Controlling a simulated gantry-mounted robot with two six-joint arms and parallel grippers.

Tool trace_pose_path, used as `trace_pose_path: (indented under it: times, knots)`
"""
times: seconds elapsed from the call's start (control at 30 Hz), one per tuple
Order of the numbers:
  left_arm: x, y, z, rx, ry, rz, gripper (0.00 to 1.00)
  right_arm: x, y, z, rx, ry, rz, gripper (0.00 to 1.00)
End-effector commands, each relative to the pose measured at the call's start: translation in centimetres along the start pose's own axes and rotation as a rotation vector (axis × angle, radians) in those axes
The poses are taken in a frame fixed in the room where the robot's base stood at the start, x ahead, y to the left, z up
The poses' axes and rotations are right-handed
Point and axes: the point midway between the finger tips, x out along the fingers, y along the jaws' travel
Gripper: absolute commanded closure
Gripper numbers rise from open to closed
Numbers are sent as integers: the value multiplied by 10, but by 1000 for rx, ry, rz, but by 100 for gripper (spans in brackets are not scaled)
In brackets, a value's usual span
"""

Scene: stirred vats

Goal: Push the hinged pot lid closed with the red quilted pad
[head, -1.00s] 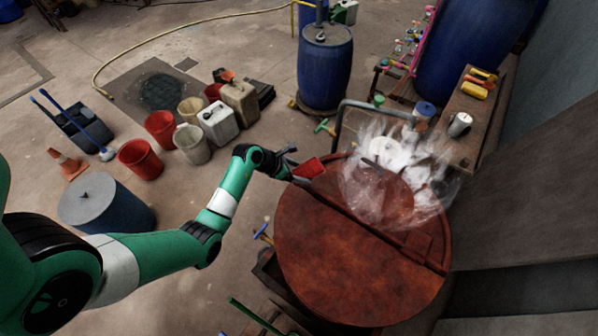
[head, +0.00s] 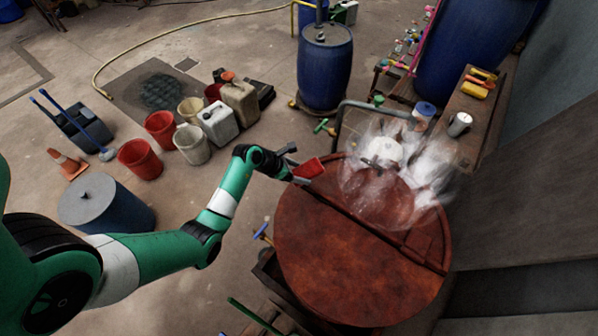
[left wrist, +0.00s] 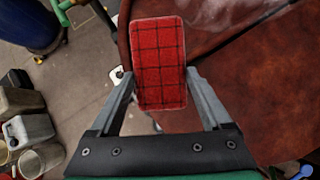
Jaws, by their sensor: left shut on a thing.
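The red quilted pad (head: 309,169) is gripped by my left gripper (head: 291,165), at the rim of the big rust-red pot (head: 350,275). In the left wrist view the pad (left wrist: 158,50) shows its checked face between both fingers. The pot's top is split by a dark straight seam bar. The hinged lid (head: 385,205) is the part beyond the bar, partly veiled by steam; it looks close to flat, but its exact angle is unclear. Whether the pad touches the lid or rim cannot be told. My right gripper is not in view.
White steam (head: 400,165) rises at the pot's far side, near a metal rail (head: 375,104). A wooden bench (head: 470,125) stands at the right. Buckets (head: 140,160) and a lidded blue drum (head: 105,205) stand left. Open floor lies between them and the pot.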

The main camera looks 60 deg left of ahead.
Motion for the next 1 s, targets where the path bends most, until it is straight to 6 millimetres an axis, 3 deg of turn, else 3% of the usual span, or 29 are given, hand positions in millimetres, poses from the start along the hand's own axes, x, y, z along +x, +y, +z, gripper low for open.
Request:
trace_pose_path:
  times: [0.7,1.0]
  knots:
    - [-55,50,10,-1,-1,2,58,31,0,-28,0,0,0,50]
    - [-57,53,10,0,0,0,58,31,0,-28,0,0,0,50]
